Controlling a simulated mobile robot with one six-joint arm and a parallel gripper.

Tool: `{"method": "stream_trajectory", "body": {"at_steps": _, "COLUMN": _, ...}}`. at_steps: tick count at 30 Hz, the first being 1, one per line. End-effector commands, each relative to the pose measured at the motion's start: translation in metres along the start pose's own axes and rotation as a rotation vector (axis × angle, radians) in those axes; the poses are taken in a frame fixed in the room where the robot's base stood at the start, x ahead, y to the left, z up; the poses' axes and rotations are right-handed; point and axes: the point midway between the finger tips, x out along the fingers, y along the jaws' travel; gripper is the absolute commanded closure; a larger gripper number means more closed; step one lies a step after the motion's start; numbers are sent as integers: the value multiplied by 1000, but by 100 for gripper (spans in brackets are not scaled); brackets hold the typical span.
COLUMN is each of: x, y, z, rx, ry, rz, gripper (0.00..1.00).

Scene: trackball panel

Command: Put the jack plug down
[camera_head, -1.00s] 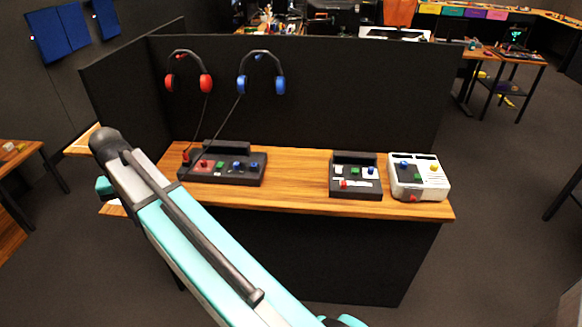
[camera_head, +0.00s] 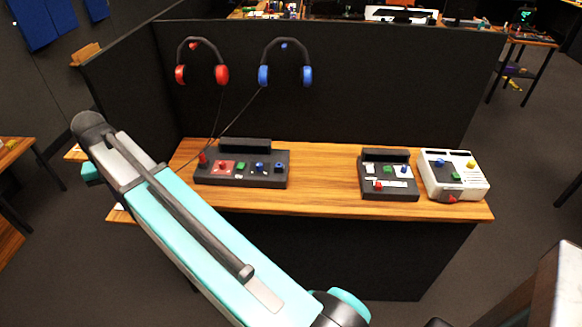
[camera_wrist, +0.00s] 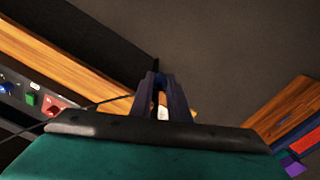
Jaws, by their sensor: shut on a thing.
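In the wrist view my gripper (camera_wrist: 158,90) is shut on the jack plug (camera_wrist: 156,66), a small dark piece with a thin tip past the fingers. Most of the plug is hidden between the fingers. A black cable runs from it to the left. The gripper is over the grey floor, beside the wooden desk edge (camera_wrist: 70,62). In the head view my gripper is hidden behind my arm. There a cable runs from the blue headset (camera_head: 286,66) down left towards my arm.
A dark control panel (camera_head: 240,180) with coloured knobs stands at the desk's left. Another dark panel (camera_head: 390,190) and a white panel (camera_head: 455,183) stand at its right. The desk (camera_head: 325,185) is bare between them. A red headset (camera_head: 202,60) hangs on the partition.

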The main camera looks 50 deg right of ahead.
Motion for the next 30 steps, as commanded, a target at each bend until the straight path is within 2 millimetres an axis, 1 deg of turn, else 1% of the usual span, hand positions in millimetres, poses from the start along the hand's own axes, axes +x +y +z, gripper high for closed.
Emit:
{"method": "stream_trajectory", "body": {"at_steps": 13, "x": 0, "y": 4, "z": -2, "rx": 8, "ry": 0, "rz": 0, "gripper": 100}}
{"method": "stream_trajectory", "body": {"at_steps": 17, "x": 1, "y": 11, "z": -4, "rx": 32, "ry": 0, "rz": 0, "gripper": 100}}
{"method": "stream_trajectory", "body": {"at_steps": 20, "x": 2, "y": 23, "z": -8, "rx": 77, "ry": 0, "rz": 0, "gripper": 100}}
{"method": "stream_trajectory", "body": {"at_steps": 23, "x": 4, "y": 42, "z": -14, "rx": 149, "ry": 0, "rz": 0, "gripper": 100}}
{"method": "stream_trajectory", "body": {"at_steps": 26, "x": 6, "y": 68, "z": -21, "rx": 243, "ry": 0, "rz": 0, "gripper": 100}}
{"method": "stream_trajectory", "body": {"at_steps": 30, "x": 9, "y": 109, "z": -30, "rx": 398, "ry": 0, "rz": 0, "gripper": 100}}
